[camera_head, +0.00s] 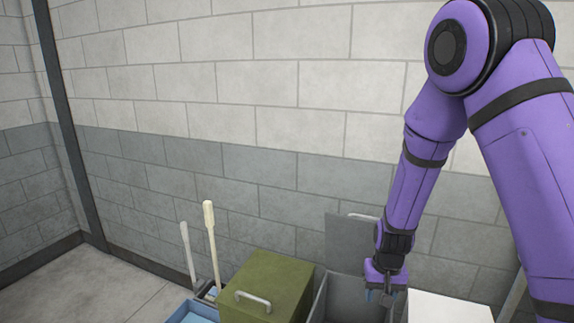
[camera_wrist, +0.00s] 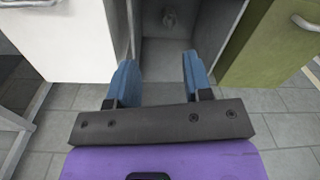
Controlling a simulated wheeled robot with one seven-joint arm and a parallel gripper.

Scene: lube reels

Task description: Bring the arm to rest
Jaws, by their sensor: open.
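My purple arm reaches down from the upper right in the head view. Beyond the fingers is the grey box's interior (camera_wrist: 190,55), with a small grey object (camera_wrist: 170,18) deep inside. I cannot tell what that object is.
A green box (camera_head: 265,285) with a handle stands left of the grey box, and a white box (camera_head: 448,308) stands right. Farther left are a blue container (camera_head: 190,314) and two upright handles (camera_head: 209,235). A block wall (camera_head: 270,150) stands behind. Floor at left is clear.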

